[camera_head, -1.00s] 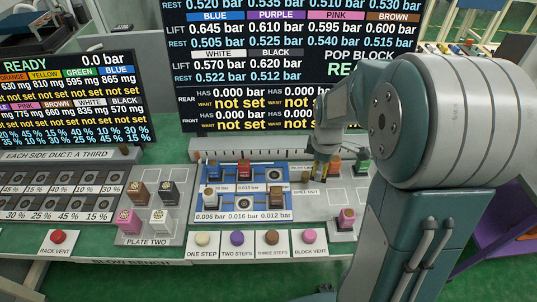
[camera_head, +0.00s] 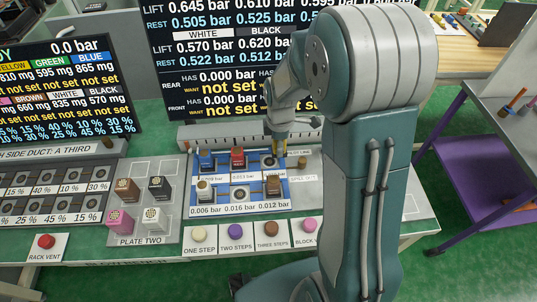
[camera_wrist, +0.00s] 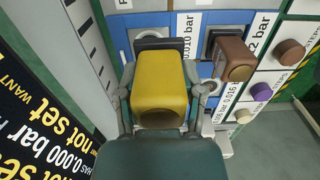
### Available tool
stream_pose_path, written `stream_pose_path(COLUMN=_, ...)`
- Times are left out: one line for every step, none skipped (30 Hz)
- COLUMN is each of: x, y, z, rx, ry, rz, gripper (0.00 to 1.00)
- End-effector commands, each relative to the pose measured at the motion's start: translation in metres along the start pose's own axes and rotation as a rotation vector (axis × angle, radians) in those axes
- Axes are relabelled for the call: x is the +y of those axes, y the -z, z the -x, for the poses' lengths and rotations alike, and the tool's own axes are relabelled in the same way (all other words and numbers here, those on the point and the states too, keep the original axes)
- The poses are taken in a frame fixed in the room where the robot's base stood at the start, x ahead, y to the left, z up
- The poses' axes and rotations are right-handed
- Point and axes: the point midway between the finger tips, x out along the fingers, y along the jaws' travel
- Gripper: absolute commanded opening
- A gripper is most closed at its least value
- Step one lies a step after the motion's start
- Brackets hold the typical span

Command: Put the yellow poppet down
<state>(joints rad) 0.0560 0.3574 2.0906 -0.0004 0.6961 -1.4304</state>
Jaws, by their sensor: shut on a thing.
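The yellow poppet (camera_wrist: 159,88) is held between the fingers of my gripper (camera_wrist: 161,100), which is shut on it in the wrist view. In the head view my gripper (camera_head: 278,142) is at the rear right seat of the blue block (camera_head: 223,204), and only a sliver of yellow shows there. A dark square seat (camera_wrist: 155,43) shows just past the poppet in the wrist view. Whether the poppet touches the block cannot be told.
A white poppet (camera_head: 205,191) and a brown poppet (camera_head: 273,184) stand in the block's front row, with an empty middle seat (camera_head: 240,193) between them. Plate two (camera_head: 142,240) at left holds several poppets. Coloured buttons such as the purple one (camera_head: 235,231) line the front.

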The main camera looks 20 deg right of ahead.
Motion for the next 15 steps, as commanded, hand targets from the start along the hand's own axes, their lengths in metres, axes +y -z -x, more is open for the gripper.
stream_pose_path(x=0.004, y=0.007, z=-0.01, rx=0.0, ry=0.002, rz=0.004, gripper=0.0)
stream_pose_path(x=0.006, y=0.011, z=-0.014, rx=0.0, ry=0.001, rz=0.003, gripper=0.0)
stream_pose_path(x=0.008, y=0.014, z=-0.02, rx=0.0, ry=0.002, rz=0.002, gripper=0.0)
stream_pose_path(x=0.009, y=0.017, z=-0.023, rx=0.0, ry=0.0, rz=0.003, gripper=0.0)
stream_pose_path(x=0.011, y=0.019, z=-0.025, rx=0.0, ry=-0.001, rz=0.003, gripper=0.0)
stream_pose_path(x=0.012, y=0.021, z=-0.028, rx=0.0, ry=-0.001, rz=0.002, gripper=0.0)
stream_pose_path(x=0.013, y=0.022, z=-0.029, rx=0.0, ry=-0.001, rz=0.001, gripper=0.0)
stream_pose_path(x=0.013, y=0.023, z=-0.03, rx=0.0, ry=-0.002, rz=0.001, gripper=0.0)
stream_pose_path(x=0.014, y=0.024, z=-0.033, rx=0.0, ry=-0.002, rz=0.0, gripper=0.0)
stream_pose_path(x=0.015, y=0.026, z=-0.035, rx=0.0, ry=-0.002, rz=0.0, gripper=0.0)
stream_pose_path(x=0.016, y=0.028, z=-0.038, rx=0.0, ry=-0.001, rz=0.001, gripper=0.0)
stream_pose_path(x=0.016, y=0.028, z=-0.043, rx=0.0, ry=0.0, rz=0.0, gripper=0.0)
stream_pose_path(x=0.015, y=0.028, z=-0.048, rx=0.0, ry=0.001, rz=0.0, gripper=0.0)
stream_pose_path(x=0.015, y=0.027, z=-0.053, rx=0.0, ry=0.002, rz=-0.001, gripper=0.0)
stream_pose_path(x=0.016, y=0.027, z=-0.059, rx=0.0, ry=0.001, rz=-0.001, gripper=0.0)
